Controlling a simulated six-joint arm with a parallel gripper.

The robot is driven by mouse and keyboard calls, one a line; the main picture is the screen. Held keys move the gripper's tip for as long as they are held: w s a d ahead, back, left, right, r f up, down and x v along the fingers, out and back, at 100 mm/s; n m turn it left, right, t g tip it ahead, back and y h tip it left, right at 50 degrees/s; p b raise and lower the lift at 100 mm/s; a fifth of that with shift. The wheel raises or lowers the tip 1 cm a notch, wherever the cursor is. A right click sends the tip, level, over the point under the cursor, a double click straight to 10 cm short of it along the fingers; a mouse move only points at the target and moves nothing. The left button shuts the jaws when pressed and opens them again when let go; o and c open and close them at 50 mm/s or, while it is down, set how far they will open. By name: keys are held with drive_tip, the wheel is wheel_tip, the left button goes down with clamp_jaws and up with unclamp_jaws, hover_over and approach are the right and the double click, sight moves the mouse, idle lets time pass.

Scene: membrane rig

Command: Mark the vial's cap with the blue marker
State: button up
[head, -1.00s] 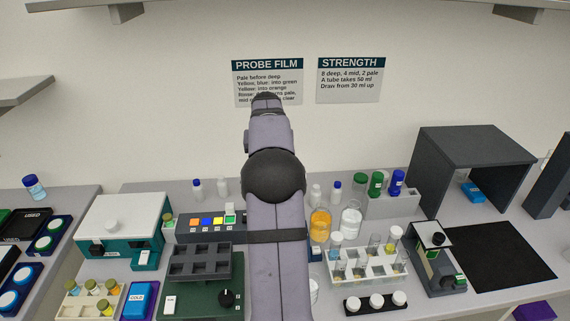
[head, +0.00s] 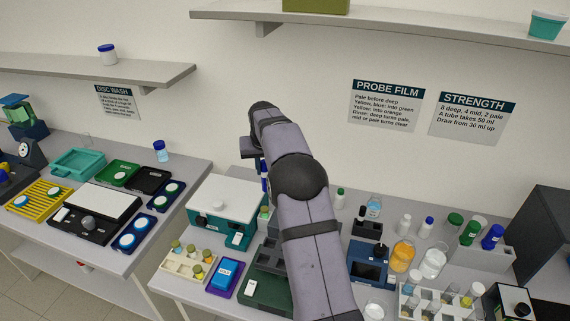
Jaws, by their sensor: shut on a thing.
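My gripper (head: 263,160) is in the head view, left of my forearm and partly hidden by it. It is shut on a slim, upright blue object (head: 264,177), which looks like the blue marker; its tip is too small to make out. It is held near the right end of the white-lidded teal box (head: 227,203). A clear vial (head: 162,152) with a blue cap stands upright at the back of the left bench, well apart from my gripper. Several vials with olive and yellow caps stand in a cream rack (head: 172,265). I cannot tell which vial is the task's.
A blue COLD block (head: 226,273) lies right of the cream rack. Orange (head: 402,257) and clear bottles, a grey holder (head: 497,261) with green and blue capped items, and a vial rack stand at the right. A gap separates the two benches. Shelves hang above.

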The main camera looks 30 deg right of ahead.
sight(263, 186)
drive_tip(key=shift+w+a, duration=0.15)
drive_tip(key=shift+a, duration=0.2)
drive_tip(key=shift+f+b, duration=1.3)
drive_tip(key=shift+f, duration=0.15)
drive_tip(key=shift+f, duration=0.1)
drive_tip(key=shift+f+b, duration=1.25)
drive_tip(key=shift+f, duration=0.8)
drive_tip(key=shift+f, duration=0.4)
wheel_tip(263, 186, up, 7)
drive_tip(key=p, duration=0.5)
drive_tip(key=shift+r, duration=0.1)
